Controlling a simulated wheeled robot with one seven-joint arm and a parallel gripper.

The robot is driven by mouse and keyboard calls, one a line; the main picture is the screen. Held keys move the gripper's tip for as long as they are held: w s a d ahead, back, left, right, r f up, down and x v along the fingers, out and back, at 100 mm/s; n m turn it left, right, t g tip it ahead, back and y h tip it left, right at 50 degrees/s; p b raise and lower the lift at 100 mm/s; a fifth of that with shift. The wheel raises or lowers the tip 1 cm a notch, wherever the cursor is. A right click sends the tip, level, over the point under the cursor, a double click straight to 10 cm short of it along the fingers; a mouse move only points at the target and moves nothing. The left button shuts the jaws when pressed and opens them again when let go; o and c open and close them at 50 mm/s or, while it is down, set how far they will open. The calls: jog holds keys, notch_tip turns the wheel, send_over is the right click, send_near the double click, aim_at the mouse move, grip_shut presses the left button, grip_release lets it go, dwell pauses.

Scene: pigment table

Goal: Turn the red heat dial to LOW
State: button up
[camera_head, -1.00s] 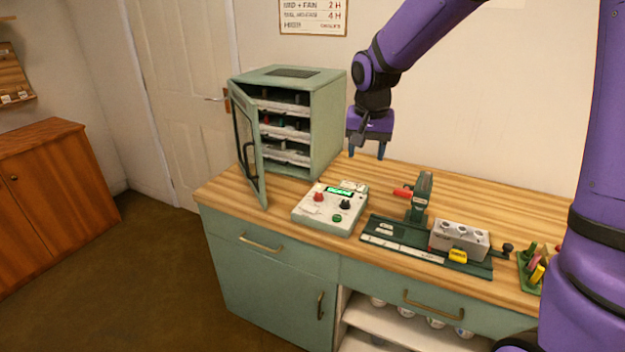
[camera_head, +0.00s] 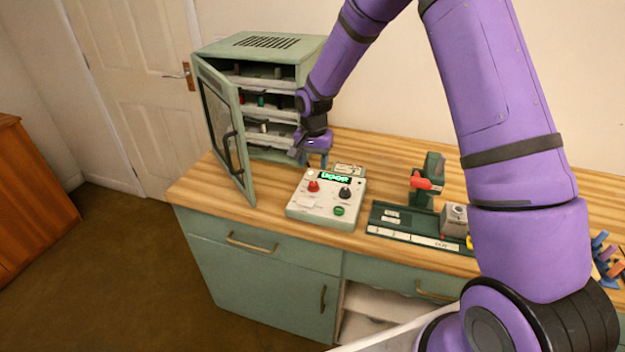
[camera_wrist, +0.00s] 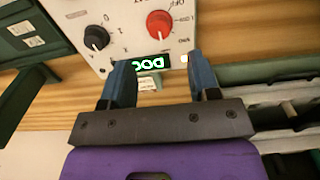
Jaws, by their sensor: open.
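The red heat dial (camera_head: 313,186) sits on the upper left of a white control box (camera_head: 302,207) on the wooden worktop. In the wrist view the red dial (camera_wrist: 160,23) is beyond my fingertips, with printed marks around it. A black dial (camera_head: 345,193) and a green button (camera_head: 339,211) share the panel.
The green cabinet (camera_head: 265,46) stands close on the left, its glazed door (camera_head: 228,130) open towards the front. A green stand with a red handle (camera_head: 425,182) and a dark tray (camera_head: 412,228) are on the right. Bare worktop (camera_head: 375,152) lies behind.

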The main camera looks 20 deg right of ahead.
aim_at(314, 183)
notch_tip(314, 183, down, 7)
jog(key=shift+f, duration=0.2)
dwell(0.3)
jog(key=c, duration=0.9)
